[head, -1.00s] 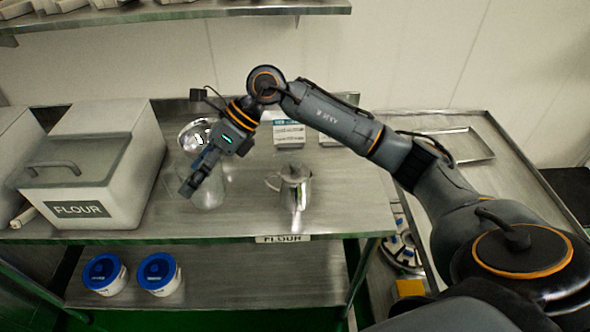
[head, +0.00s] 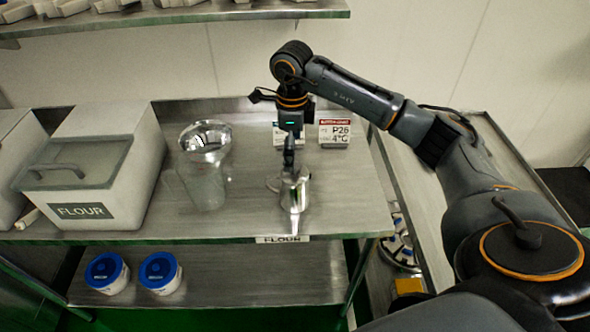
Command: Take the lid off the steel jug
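The steel jug (head: 297,196) stands on the upper steel shelf near its front edge, right of the middle. It looks upright, with its handle on the left side. My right gripper (head: 289,168) points down at the top of the jug from behind. Its fingers overlap the place of the lid and hide most of it. I cannot tell whether the fingers touch the lid or are closed on it. My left gripper is not in view.
A clear pitcher (head: 206,185) with a steel strainer (head: 205,138) on top stands left of the jug. A flour bin (head: 120,190) is further left. Two blue-lidded tubs (head: 160,272) sit on the lower shelf.

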